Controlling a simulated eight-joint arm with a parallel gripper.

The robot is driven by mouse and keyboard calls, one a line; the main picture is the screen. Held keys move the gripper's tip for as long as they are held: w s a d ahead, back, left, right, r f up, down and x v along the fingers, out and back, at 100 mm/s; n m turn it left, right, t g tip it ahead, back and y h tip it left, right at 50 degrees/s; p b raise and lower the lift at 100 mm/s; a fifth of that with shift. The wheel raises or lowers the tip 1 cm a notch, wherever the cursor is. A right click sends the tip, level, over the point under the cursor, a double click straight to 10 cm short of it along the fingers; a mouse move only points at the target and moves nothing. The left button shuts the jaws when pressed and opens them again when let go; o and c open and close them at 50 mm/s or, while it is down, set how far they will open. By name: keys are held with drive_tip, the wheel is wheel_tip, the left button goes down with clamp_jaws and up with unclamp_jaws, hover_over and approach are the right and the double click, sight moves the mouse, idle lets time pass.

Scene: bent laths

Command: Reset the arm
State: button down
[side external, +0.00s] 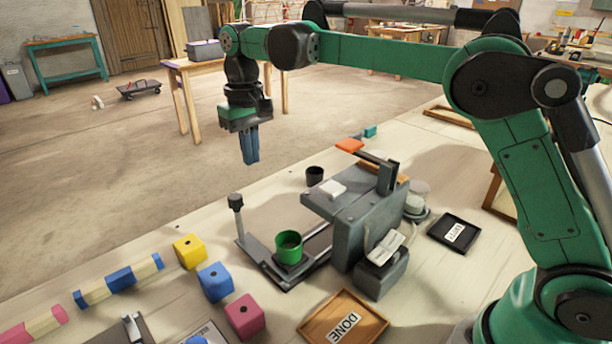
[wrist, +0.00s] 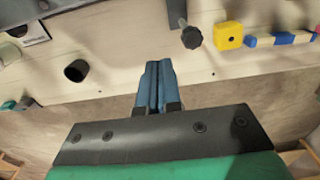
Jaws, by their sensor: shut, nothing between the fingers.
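In the wrist view the fingers (wrist: 153,64) also lie side by side. The gripper is apart from everything on the bench (side external: 140,322).
A grey machine (side external: 364,216) stands mid-bench, with a green cup (side external: 288,247) on its base. Near it are a black cup (side external: 314,175), a yellow block (side external: 189,251), a blue block (side external: 215,281), a pink block (side external: 244,317) and a DONE tray (side external: 374,327).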

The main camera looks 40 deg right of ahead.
drive_tip(key=s+d+r+t, duration=0.3)
drive_tip(key=s+d, duration=0.1)
drive_tip(key=s, duration=0.4)
drive_tip(key=s+f+t, duration=0.1)
drive_tip(key=s+f, duration=0.1)
drive_tip(key=s, duration=0.1)
drive_tip(key=s+d+f+t, duration=0.1)
drive_tip(key=s+f, duration=0.1)
drive_tip(key=s, duration=0.1)
drive_tip(key=s+d+f+t, duration=0.1)
drive_tip(key=s+t, duration=0.1)
drive_tip(key=shift+s+f, duration=0.4)
